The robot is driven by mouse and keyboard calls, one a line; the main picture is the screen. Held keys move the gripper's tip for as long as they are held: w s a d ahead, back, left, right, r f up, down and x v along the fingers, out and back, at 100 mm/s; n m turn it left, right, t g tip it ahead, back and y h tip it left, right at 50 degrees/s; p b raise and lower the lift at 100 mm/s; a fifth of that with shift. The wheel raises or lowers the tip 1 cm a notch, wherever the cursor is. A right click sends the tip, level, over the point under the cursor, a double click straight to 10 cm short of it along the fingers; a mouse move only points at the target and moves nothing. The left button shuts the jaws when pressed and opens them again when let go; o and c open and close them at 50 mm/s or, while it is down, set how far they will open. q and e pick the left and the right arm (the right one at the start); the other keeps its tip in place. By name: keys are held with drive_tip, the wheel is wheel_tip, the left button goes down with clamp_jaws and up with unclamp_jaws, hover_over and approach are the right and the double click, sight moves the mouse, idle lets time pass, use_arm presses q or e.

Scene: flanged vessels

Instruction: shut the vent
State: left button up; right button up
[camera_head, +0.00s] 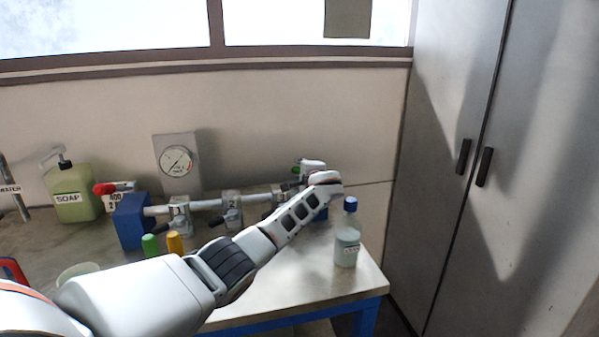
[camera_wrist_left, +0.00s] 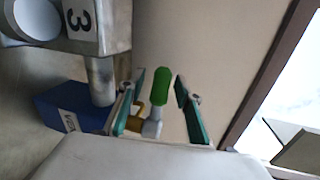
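A green-capped handle (camera_wrist_left: 160,86) on a pale metal stem stands between the two teal-padded fingers of my left gripper (camera_wrist_left: 160,98) in the left wrist view. The fingers are apart, with a gap showing on both sides of the handle. In the head view my left gripper (camera_head: 314,170) is at the right end of the pipe (camera_head: 206,205), and a bit of green (camera_head: 296,170) shows beside it. A blue block (camera_wrist_left: 68,110) with a partly readable label stands beside the handle. My right gripper is out of view.
A clear bottle (camera_head: 347,247) with a blue cap stands close to the right of my left gripper. A red handle (camera_head: 105,188), a soap jug (camera_head: 73,195) and a gauge (camera_head: 177,162) stand left. Green and yellow handles (camera_head: 174,243) stand near my forearm.

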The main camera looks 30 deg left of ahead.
use_arm(q)
drive_tip(key=shift+s+d+r, duration=0.1)
drive_tip(key=shift+s+d, duration=0.25)
drive_tip(key=shift+d, duration=0.25)
drive_tip(key=v, duration=1)
drive_tip(key=shift+s, duration=0.3)
drive_tip(key=shift+d+r, duration=0.1)
